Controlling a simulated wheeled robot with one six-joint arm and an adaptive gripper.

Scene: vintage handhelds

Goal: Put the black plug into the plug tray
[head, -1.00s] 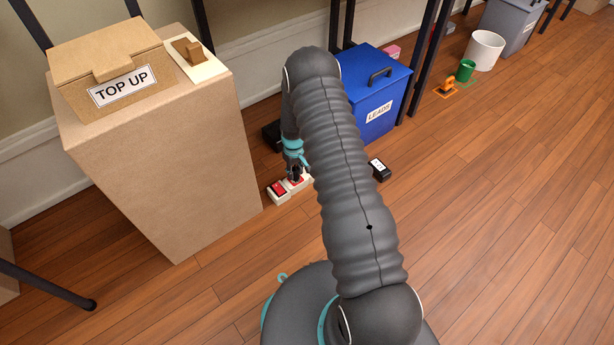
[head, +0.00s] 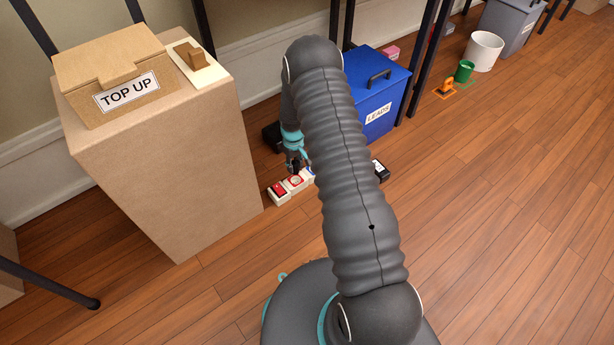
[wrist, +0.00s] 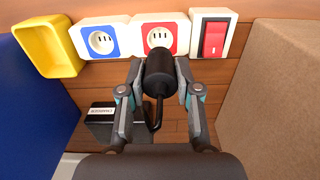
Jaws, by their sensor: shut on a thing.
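The black plug (wrist: 159,75) is held between the two fingers of my gripper (wrist: 160,88) in the wrist view, its short dark cord bending down. It is in front of the red-framed socket (wrist: 163,39), whose slots show above it; it appears apart from the socket. The yellow open tray (wrist: 49,45), which I take as the plug tray, is at the far left of the row and looks empty. In the head view my gripper (head: 295,165) is just above the socket row (head: 294,183); the tray is hidden there by my arm.
A blue-framed socket (wrist: 103,40) sits between the tray and the red socket. A red switch (wrist: 213,37) is at the right end. A cardboard-coloured block (head: 165,150) stands left, a blue LEADS bin (head: 380,100) behind. Floor in front is clear.

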